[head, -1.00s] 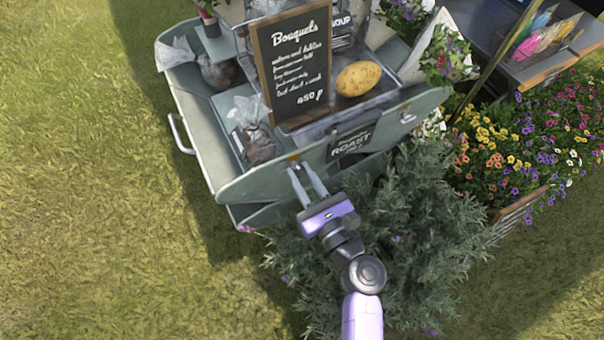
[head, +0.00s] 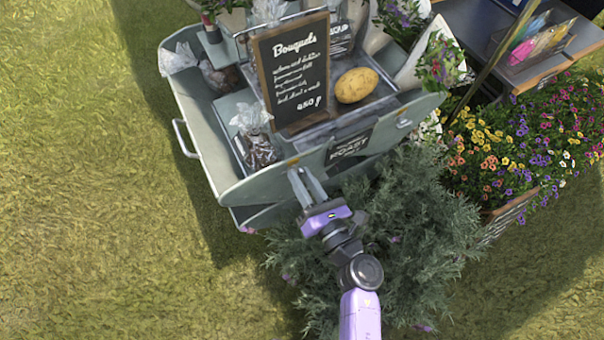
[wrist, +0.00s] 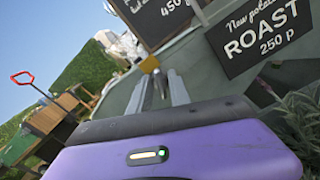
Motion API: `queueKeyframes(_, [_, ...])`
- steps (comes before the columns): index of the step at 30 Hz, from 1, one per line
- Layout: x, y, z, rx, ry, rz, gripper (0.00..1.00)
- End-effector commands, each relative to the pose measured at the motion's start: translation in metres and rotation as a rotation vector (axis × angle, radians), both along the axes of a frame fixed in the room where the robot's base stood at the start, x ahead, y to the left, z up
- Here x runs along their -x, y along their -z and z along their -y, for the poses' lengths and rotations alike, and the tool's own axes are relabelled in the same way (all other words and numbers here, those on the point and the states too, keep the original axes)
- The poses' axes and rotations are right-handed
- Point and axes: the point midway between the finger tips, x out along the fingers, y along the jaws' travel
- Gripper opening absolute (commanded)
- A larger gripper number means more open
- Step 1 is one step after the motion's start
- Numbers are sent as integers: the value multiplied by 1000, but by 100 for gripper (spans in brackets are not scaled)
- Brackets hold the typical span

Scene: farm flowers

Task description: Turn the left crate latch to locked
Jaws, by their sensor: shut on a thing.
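The grey-green crate (head: 240,187) stands with its front panel toward my arm. The left crate latch is a small brass-yellow piece (wrist: 149,65) on the front panel, seen at the fingertips in the wrist view. In the head view it is mostly hidden by the fingers. My gripper (head: 298,171) reaches the panel's upper left part, its two grey fingers shut on the latch. The fingers also show in the wrist view (wrist: 158,80). The latch's exact angle is too small to read. A small fitting (head: 403,122) sits farther right on the crate front.
A black ROAST sign (head: 350,145) hangs on the front, right of the gripper. A chalkboard (head: 292,75) and a potato (head: 357,85) stand above. A leafy bush (head: 400,230) crowds below and right of my arm. Grass (head: 90,200) at left is open.

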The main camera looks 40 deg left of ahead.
Motion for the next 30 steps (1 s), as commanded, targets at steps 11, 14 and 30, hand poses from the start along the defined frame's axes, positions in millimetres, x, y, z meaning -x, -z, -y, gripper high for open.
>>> queueKeyframes(11, [-2, -1, 2, -137, 1, -334, 0])
queueKeyframes(14, [-2, -1, 2, -173, 1, -422, 0])
queueKeyframes(30, [-3, 3, 2, -356, 2, -864, 0])
